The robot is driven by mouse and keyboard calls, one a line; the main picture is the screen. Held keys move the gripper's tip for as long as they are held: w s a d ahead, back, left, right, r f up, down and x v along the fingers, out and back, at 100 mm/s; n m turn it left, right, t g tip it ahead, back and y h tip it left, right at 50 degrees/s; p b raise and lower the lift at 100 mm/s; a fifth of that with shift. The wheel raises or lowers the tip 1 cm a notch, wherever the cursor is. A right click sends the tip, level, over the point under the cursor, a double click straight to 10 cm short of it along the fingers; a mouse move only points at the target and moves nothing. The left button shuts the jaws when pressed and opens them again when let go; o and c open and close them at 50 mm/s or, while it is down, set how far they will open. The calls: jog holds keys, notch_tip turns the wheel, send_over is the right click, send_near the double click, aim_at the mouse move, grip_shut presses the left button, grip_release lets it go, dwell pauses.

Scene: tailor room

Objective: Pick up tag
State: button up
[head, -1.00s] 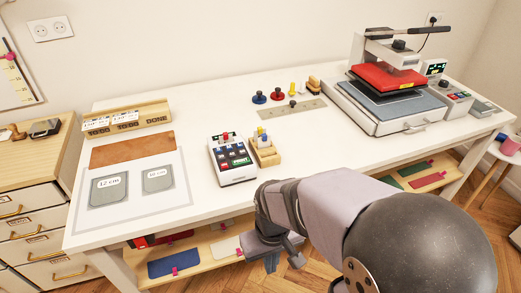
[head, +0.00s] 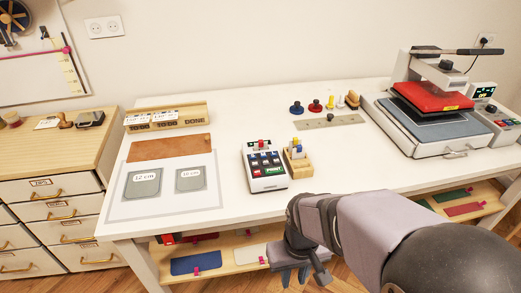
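Pale card tops, which may be tags, show in the wooden TO DO / DONE holder (head: 165,120) at the table's back left. Small pink tabs (head: 196,271) also show on the cloth pieces on the shelf below. I cannot tell which of these is the tag. My gripper (head: 294,278) hangs in front of the table's front edge, low in the picture. Its fingers point down and look apart, with nothing visible between them. It is well away from the holder.
A small label printer (head: 265,170) and a wooden block with pens (head: 298,163) stand mid-table. Grey 12 cm (head: 143,190) and 10 cm templates lie at left by a brown leather piece (head: 170,147). A red heat press (head: 435,97) fills the right. The front middle is clear.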

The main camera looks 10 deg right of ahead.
jog(key=o, duration=0.7)
jog(key=t+p, duration=0.4)
jog(key=p, duration=0.8)
send_near(261, 141)
jog(key=shift+f, duration=0.9)
jog(key=shift+t, duration=0.3)
jog(key=shift+p+x, duration=2)
jog(key=shift+x, duration=1.65)
